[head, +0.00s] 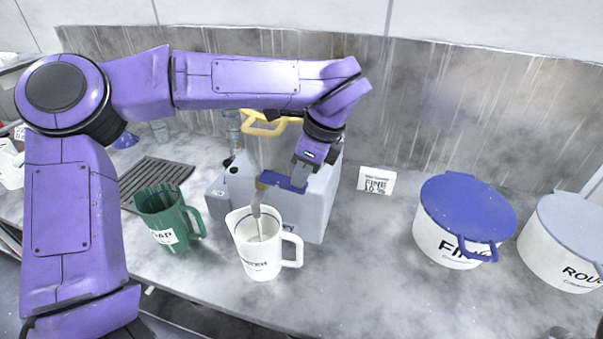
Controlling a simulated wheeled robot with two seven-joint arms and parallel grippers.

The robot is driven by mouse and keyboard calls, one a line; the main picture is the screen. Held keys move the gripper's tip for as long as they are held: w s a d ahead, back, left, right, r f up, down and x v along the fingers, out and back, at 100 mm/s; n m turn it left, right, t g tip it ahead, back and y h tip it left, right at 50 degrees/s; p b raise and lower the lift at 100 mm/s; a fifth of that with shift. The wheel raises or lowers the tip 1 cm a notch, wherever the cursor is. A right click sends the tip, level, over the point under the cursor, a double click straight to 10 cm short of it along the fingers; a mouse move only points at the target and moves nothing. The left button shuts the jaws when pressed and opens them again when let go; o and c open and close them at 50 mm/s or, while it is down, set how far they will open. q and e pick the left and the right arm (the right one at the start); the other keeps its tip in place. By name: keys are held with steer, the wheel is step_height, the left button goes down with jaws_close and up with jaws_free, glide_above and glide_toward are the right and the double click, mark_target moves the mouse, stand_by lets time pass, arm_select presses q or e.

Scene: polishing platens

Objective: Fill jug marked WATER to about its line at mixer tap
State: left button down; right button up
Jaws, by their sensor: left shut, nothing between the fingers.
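The white jug marked WATER (262,262) stands upright on the counter, its handle to the right. A thin grey spout (256,200) comes down over its open mouth. A pale strand runs on into the jug; I cannot tell if it is water or part of the spout. I cannot make out a water level or the fill line. A blue lever (272,180) lies just behind the jug, in front of a grey box (318,205). My left gripper (299,178) is shut and empty, pointing down at the lever's right end, touching or very near it. My right gripper is out of view.
A green jug (165,218) stands close left of the white one. A yellow handle (270,125) shows behind my arm. A drain grate (155,175) lies at left. A blue-lidded FINE tub (447,235) and a ROUGH tub (560,250) stand right.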

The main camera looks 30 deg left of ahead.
arm_select(q)
steer(key=p+v, duration=0.1)
steer(key=v, duration=0.1)
steer(key=p+v, duration=0.1)
steer(key=v, duration=0.1)
steer(key=shift+a+r+p, duration=0.25)
steer(key=shift+a+p, duration=0.1)
steer(key=shift+a, duration=0.05)
steer(key=a+b+v, duration=0.1)
steer(key=v, duration=0.8)
steer(key=shift+s+r+b, duration=0.25)
steer(key=shift+r+b, duration=0.15)
steer(key=shift+r, duration=0.1)
steer(key=shift+w+a+f, duration=0.1)
steer(key=shift+a+f, duration=0.05)
steer(key=shift+a, duration=0.05)
